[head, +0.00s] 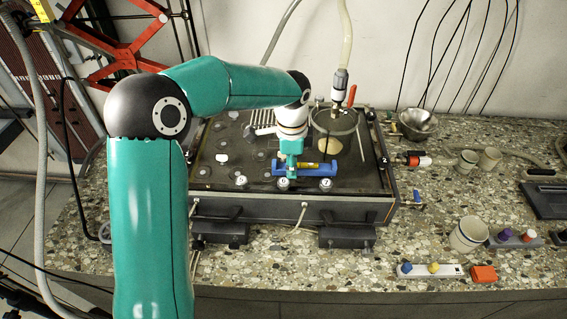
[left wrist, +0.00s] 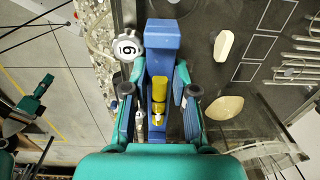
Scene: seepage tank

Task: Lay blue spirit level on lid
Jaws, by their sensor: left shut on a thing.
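The blue spirit level (head: 328,169) has a yellow vial at its middle. It also shows lengthwise in the left wrist view (left wrist: 163,38). My left gripper (head: 291,166) is shut on the level, with a finger on each side of it in the left wrist view (left wrist: 160,88). The level lies crosswise over the front part of the dark tank lid (head: 222,178), just behind the white knobs on the front edge. I cannot tell whether it touches the lid. The gripper hides part of the level in the head view. My right gripper is not in view.
A clear cylinder (head: 335,122) with a hose stands on the lid behind the level. Numbered white knobs (left wrist: 127,46) line the front edge. Pale pieces (left wrist: 224,45) lie on the lid. Cups (head: 468,234) and a white strip with knobs (head: 428,271) stand on the counter at right.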

